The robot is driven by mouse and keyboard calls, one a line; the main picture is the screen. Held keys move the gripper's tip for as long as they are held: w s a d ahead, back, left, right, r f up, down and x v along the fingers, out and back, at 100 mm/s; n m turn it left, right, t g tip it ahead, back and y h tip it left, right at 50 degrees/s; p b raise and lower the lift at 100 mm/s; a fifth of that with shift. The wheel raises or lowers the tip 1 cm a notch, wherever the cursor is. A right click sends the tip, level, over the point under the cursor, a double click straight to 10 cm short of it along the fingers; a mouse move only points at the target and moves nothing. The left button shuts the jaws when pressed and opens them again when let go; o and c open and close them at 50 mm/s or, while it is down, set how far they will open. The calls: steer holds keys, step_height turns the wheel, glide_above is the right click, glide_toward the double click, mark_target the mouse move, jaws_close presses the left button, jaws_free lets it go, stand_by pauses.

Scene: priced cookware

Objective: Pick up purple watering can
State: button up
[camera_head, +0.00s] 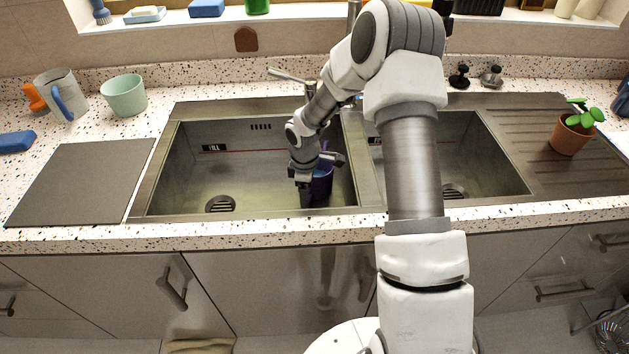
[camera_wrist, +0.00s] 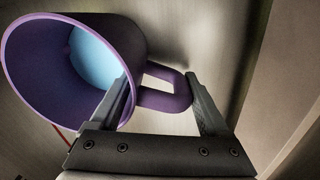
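The purple watering can (camera_head: 322,184) stands in the left sink basin, near its right wall, partly hidden behind my gripper (camera_head: 318,178). In the wrist view the can (camera_wrist: 75,65) shows its round open mouth, a light blue inside and a purple loop handle (camera_wrist: 168,92). My gripper (camera_wrist: 162,95) is open. Its left finger lies in front of the can's wall, and its right finger is just beyond the outer end of the handle. The handle lies between the two fingers. I cannot tell whether either finger touches it.
The left basin (camera_head: 190,165) has free floor to the left, with a drain (camera_head: 220,204). The divider (camera_head: 362,165) stands close on the right. A tap (camera_head: 290,76) is behind.

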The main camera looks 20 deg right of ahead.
jaws_close()
steer(key=shift+r, duration=0.15)
steer(key=shift+r+p, duration=0.65)
steer(key=shift+r, duration=4.2)
steer(key=shift+r, duration=0.1)
